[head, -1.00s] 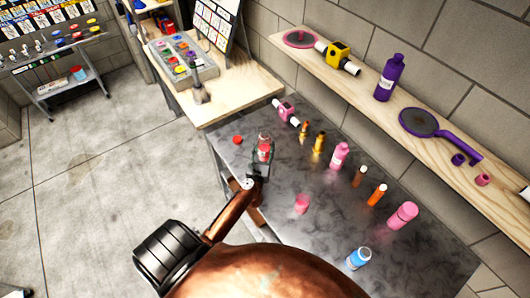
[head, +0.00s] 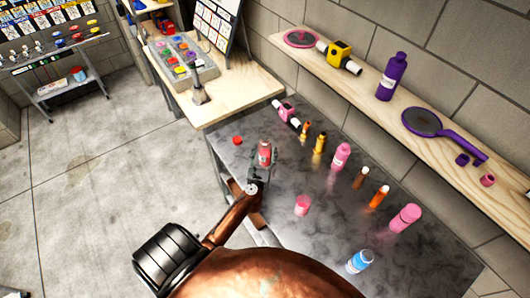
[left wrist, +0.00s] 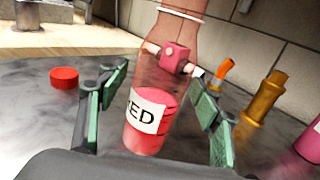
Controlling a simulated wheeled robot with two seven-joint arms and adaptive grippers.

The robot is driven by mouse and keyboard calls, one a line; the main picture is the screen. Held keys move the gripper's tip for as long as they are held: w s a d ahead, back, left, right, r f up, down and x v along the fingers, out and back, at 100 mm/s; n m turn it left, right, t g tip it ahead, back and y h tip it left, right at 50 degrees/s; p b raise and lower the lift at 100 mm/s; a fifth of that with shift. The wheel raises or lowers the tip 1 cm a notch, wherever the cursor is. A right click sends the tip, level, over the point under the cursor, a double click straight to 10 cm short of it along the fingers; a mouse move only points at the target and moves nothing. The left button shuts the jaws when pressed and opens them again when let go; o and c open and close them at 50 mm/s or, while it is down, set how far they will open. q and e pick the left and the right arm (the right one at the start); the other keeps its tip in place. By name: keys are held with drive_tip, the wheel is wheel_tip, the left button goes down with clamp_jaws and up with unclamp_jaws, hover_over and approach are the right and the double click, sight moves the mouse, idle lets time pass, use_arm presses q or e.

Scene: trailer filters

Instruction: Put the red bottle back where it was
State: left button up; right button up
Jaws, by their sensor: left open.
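The red bottle (head: 264,153) is translucent, with red contents and a white label reading "ED" in part. It stands upright on the dark metal table (head: 330,230), near its left end. In the left wrist view the bottle (left wrist: 150,115) is between the green-padded fingers, its top cut off by the frame edge. My left gripper (head: 263,160) is open around the bottle; in the wrist view gaps show between the pads (left wrist: 162,110) and the bottle. A red cap (head: 238,140) lies on the table to the bottle's left. My right gripper is not in view.
Pink bottles (head: 340,157), a blue-and-white bottle (head: 360,261), a brass bottle (head: 319,143) and a pink valve piece (head: 286,111) stand around the table. A shelf (head: 375,105) with a purple bottle (head: 391,77) runs along the wall. A wooden bench (head: 225,95) adjoins the left end.

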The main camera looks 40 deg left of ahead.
use_arm(q)
drive_tip(key=shift+r, duration=0.15)
drive_tip(key=shift+s+d, duration=0.1)
drive_tip(key=shift+s, duration=0.05)
drive_tip(key=v, duration=1.1)
drive_tip(key=shift+s+d+r+b, duration=0.1)
drive_tip(key=shift+s+b, duration=0.2)
drive_tip(key=shift+b, duration=0.05)
